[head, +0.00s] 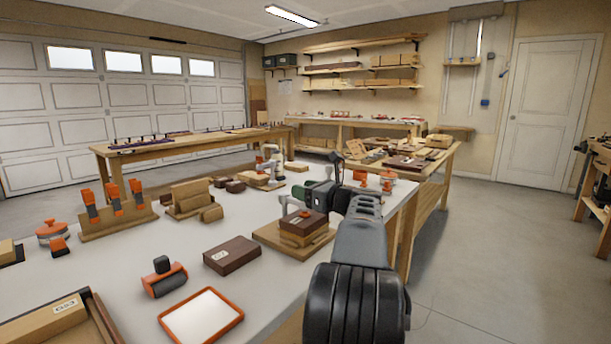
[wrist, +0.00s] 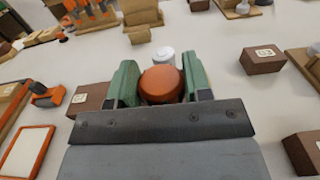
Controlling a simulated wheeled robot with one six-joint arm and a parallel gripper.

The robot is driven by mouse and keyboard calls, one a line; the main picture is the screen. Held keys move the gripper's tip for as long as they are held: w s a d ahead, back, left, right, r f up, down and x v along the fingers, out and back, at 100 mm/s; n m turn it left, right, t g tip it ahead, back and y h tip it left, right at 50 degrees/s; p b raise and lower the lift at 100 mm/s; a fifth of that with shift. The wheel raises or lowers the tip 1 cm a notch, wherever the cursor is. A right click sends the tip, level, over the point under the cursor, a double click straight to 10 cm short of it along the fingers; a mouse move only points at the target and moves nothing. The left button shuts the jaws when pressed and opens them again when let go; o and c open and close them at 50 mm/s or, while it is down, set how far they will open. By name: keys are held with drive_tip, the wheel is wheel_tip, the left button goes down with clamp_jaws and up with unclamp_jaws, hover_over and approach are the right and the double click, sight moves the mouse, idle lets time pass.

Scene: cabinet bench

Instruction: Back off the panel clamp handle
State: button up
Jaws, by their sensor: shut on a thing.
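My gripper (head: 318,192) reaches over the right part of the white bench. In the wrist view its two green fingers (wrist: 160,88) close on the sides of a rounded orange clamp handle (wrist: 161,84). A light grey cylindrical part (wrist: 164,60) shows just beyond the handle. In the head view a stack of brown boards (head: 303,230) lies below the gripper on a wider wooden base (head: 276,239), with a grey clamp part (head: 284,204) at its left. The gripper hides most of the clamp, so how the handle meets the boards cannot be told.
A dark labelled block (head: 232,255) and an orange-rimmed tray (head: 201,317) lie nearer on the bench. A rack with orange-handled tools (head: 117,217) stands left. Another grey clamp (head: 271,163) stands farther back. Bare bench shows between these things; open floor lies right.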

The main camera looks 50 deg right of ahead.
drive_tip(key=n+y+p, duration=0.1)
drive_tip(key=y+p, duration=0.1)
drive_tip(key=p, duration=0.1)
drive_tip(key=r+n+g+y+p, duration=0.1)
drive_tip(key=y+p, duration=0.1)
drive_tip(key=p, duration=0.1)
drive_tip(key=shift+r+n+y, duration=0.1)
drive_tip(key=shift+n+y, duration=0.2)
drive_tip(key=shift+n, duration=0.1)
drive_tip(key=n+g+y+p, duration=0.1)
drive_tip(key=n+y+p, duration=0.1)
drive_tip(key=p, duration=0.3)
drive_tip(key=shift+w+y+p, duration=0.1)
drive_tip(key=shift+y+p, duration=0.2)
drive_tip(key=shift+y, duration=0.3)
drive_tip(key=n+y+p, duration=0.1)
drive_tip(key=g+p, duration=0.1)
drive_tip(key=p, duration=0.1)
drive_tip(key=shift+f+n+g+y, duration=0.3)
drive_tip(key=shift+n+y, duration=0.1)
drive_tip(key=shift+f+n+g+y+p, duration=0.15)
drive_tip(key=shift+n+g+y+p, duration=0.3)
drive_tip(key=shift+p, duration=0.45)
drive_tip(key=shift+f, duration=0.15)
drive_tip(key=o, duration=0.7)
drive_tip(key=shift+a, duration=0.15)
drive_tip(key=shift+o, duration=1.1)
